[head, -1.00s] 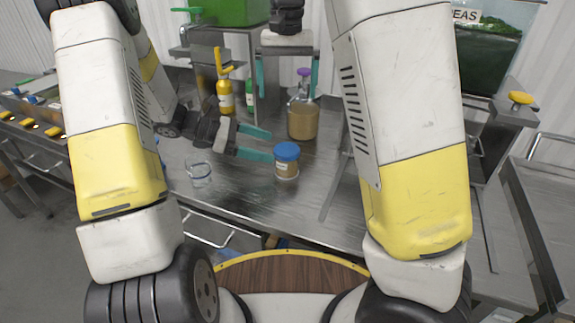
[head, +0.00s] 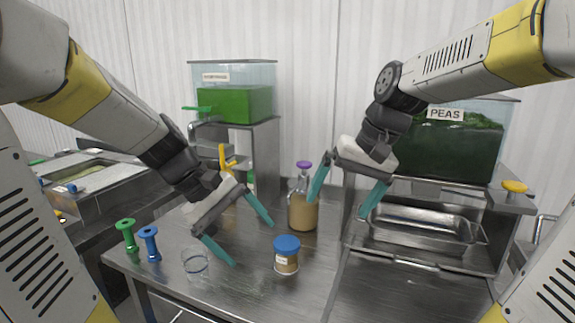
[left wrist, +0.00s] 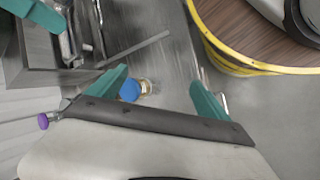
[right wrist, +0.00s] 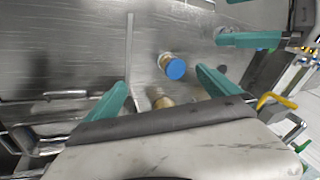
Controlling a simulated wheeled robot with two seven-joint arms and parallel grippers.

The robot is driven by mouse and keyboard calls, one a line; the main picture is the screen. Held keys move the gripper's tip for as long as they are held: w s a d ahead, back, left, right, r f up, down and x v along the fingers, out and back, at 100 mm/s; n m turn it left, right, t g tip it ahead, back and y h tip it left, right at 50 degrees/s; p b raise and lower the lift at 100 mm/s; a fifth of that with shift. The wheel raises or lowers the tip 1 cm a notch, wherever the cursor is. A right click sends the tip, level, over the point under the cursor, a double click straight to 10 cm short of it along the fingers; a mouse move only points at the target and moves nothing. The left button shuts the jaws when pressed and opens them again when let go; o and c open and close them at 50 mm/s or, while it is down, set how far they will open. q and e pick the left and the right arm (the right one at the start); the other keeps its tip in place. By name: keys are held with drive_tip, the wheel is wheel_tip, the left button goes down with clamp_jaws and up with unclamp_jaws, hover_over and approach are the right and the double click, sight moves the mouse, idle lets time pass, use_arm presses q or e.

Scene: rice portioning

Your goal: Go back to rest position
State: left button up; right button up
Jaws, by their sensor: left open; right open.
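My left gripper (head: 246,237) is open and empty over the left part of the steel table. My right gripper (head: 345,195) is open and empty, raised to the right of the purple-capped bottle. A small jar with a blue lid (head: 287,256) stands on the table between and below the grippers, apart from both. The jar also shows in the left wrist view (left wrist: 132,90) and in the right wrist view (right wrist: 174,67). A larger bottle with a purple cap (head: 303,208) and tan contents stands behind the jar. A clear glass (head: 195,264) stands on the left.
Green (head: 127,236) and blue (head: 149,244) spool-shaped items stand at the table's left edge. A dispenser with green contents (head: 232,103) is at the back. A PEAS tank (head: 452,150) stands above a metal tray (head: 420,232) on the right. The front right table is bare.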

use_arm(q)
drive_tip(key=s+a+r+m+t+y, duration=0.4)
drive_tip(key=s+a+r+m+t, duration=0.1)
drive_tip(key=s+m, duration=0.1)
drive_tip(key=shift+s+a+r+m, duration=0.15)
drive_tip(key=shift+s+a+m, duration=0.25)
drive_tip(key=shift+m, duration=0.3)
use_arm(e)
drive_tip(key=s+d+f+t+h, duration=0.1)
drive_tip(key=s+d+t, duration=0.2)
drive_tip(key=s, duration=0.7)
drive_tip(key=shift+s+f+n+t+h, duration=0.15)
drive_tip(key=shift+s+n+t+h, duration=0.2)
drive_tip(key=shift+t, duration=0.15)
use_arm(q)
drive_tip(key=shift+d, duration=0.1)
